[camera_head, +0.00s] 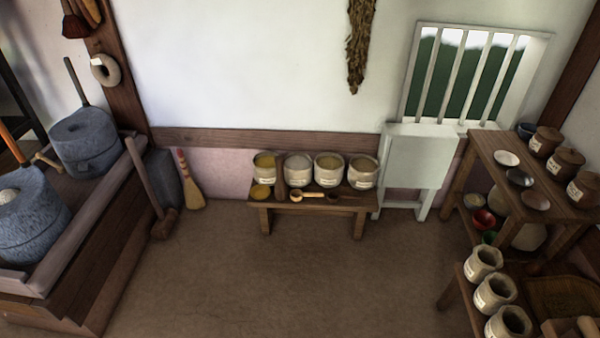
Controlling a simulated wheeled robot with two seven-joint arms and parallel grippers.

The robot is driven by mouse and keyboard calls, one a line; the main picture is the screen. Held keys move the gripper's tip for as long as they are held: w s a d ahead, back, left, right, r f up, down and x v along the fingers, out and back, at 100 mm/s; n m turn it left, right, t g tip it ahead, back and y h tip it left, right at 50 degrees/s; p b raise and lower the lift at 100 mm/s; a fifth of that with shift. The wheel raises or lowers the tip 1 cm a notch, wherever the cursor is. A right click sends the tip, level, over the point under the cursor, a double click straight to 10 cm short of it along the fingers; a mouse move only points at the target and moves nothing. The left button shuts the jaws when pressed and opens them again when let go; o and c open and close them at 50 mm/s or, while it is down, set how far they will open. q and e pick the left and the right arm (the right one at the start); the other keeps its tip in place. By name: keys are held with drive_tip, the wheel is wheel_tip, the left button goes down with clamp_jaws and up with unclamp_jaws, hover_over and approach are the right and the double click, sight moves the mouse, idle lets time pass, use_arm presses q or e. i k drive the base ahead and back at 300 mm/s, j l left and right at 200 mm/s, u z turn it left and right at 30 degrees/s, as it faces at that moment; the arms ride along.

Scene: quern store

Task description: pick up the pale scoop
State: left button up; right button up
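The pale scoop (310,195) lies on the low wooden bench (307,206) against the back wall. Its round bowl end points left and its light handle points right. It lies in front of the pale grain pots, near the bench's front edge. A darker scoop (336,197) lies just to its right. Neither of my grippers is in view, and nothing is seen touching the pale scoop.
Stone querns (84,141) occupy a raised platform at left. A shelf table (508,178) with dishes stands right. The middle floor (270,275) is clear.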

sight(296, 194)
drive_tip(key=i+l+u, duration=0.1)
drive_tip(key=i+l, duration=0.4)
drive_tip(key=i+l+u, duration=0.15)
drive_tip(key=i+l, duration=0.35)
drive_tip(key=i+l+u, duration=0.1)
drive_tip(key=i+l, duration=0.35)
drive_tip(key=l, duration=0.15)
drive_tip(key=i+l+u, duration=0.15)
drive_tip(key=i+l, duration=0.3)
drive_tip(key=l, duration=0.15)
